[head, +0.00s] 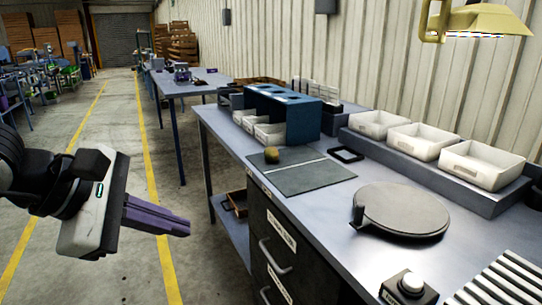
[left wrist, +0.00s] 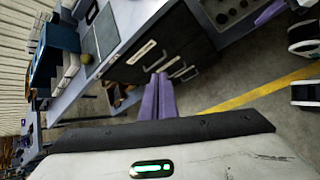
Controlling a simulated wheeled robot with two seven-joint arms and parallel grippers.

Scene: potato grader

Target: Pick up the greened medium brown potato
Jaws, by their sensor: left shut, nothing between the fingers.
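A rounded brown potato with a greenish-yellow tint (head: 271,155) sits at the far left corner of the dark grey mat (head: 305,180) on the workbench. It also shows small in the left wrist view (left wrist: 86,58). My left gripper (head: 187,228) is shut and empty, with its purple fingers together. It is over the aisle floor, left of the bench and well apart from the potato; its fingers also show in the left wrist view (left wrist: 161,78). A purple finger-like part of my right gripper (left wrist: 270,12) shows at that view's top edge, its jaws unclear.
Behind the potato stands a blue box with round openings (head: 285,112) and white bins. A round grey plate (head: 402,208) and a raised shelf with white trays (head: 482,163) are to the right. Drawers with handles (head: 275,255) front the bench. The aisle floor is open.

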